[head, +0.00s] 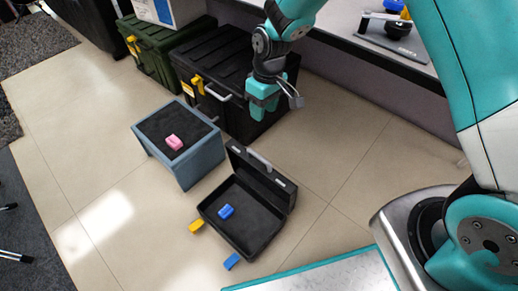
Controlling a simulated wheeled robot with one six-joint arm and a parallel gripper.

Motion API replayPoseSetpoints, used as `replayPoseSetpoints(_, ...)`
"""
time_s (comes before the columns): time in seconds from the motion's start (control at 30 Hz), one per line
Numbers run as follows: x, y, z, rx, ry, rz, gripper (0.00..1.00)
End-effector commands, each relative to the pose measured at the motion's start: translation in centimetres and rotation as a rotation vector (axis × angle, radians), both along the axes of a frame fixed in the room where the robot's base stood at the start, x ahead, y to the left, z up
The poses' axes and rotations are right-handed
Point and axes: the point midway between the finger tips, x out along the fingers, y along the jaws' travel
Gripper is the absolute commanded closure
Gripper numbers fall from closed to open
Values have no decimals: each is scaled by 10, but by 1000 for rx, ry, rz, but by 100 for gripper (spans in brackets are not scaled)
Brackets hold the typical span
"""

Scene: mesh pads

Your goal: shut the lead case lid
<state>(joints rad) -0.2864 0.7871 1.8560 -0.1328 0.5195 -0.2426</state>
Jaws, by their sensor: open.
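The black lead case (207,211) stands open on the tiled floor, below the middle of the head view. Its lid (262,180) is raised at the back right side, with a grey handle on its upper edge. A blue block (226,211) lies inside the case on the dark lining. My gripper (272,112) is open and empty, pointing down. In the picture it is above the lid, apart from it. The exact height of my gripper over the floor is hard to tell.
A grey-blue stand (196,166) with a pink block (174,142) is left of the case. A yellow block (196,226) and another blue block (231,261) lie beside the case. Large black (215,60) and green (150,35) cases stand behind. Floor right of the lid is clear.

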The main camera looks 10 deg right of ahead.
Motion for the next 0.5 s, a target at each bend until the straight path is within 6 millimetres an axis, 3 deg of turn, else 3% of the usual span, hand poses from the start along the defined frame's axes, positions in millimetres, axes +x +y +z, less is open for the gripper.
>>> replayPoseSetpoints(0.27, 5, 0, -32, -16, 4, 5, 58)
replayPoseSetpoints(0.5, 1, 4, -84, -16, 6, 5, 58)
